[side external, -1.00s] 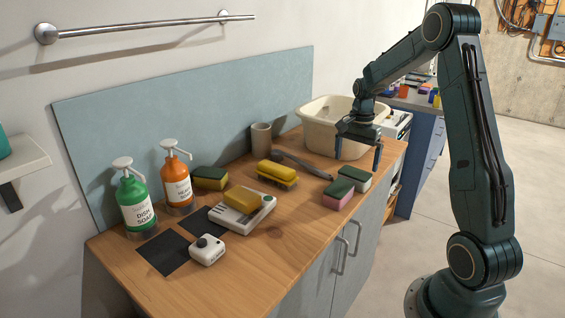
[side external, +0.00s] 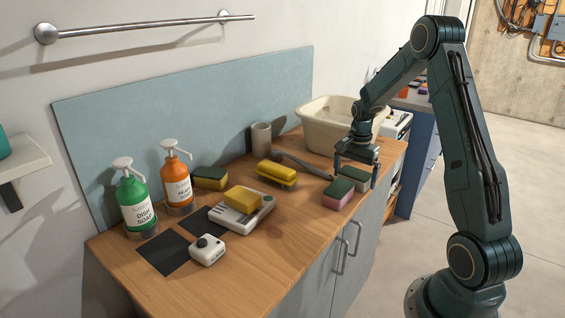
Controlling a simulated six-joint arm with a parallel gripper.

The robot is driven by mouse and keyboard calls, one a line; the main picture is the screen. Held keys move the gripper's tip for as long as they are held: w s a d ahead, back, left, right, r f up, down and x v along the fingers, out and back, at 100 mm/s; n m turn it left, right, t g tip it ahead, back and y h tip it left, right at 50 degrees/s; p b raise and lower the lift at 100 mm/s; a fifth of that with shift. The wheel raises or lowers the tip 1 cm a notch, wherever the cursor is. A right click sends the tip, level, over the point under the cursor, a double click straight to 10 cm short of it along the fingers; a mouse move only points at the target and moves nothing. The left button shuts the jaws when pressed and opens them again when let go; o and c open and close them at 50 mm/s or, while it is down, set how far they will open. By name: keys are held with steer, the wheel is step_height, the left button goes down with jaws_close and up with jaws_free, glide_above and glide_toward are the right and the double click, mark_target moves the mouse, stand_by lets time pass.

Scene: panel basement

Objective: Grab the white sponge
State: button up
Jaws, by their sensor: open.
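The white sponge (side external: 359,185) has a dark green top and lies on the wooden counter near its right end, beside a pink sponge (side external: 338,198) that also has a dark green top. My gripper (side external: 355,177) is open and points down. Its fingers appear on either side of the white sponge in this view, one to the left and one to the right. I cannot tell whether the fingertips touch the sponge or how deep they are around it.
A cream basin (side external: 318,130) stands behind my gripper. The front right counter is clear.

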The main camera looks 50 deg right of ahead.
mark_target(355, 172)
stand_by(0.4)
steer(key=c, duration=0.8)
steer(key=shift+r, duration=0.1)
step_height(355, 172, up, 20)
stand_by(0.3)
stand_by(0.5)
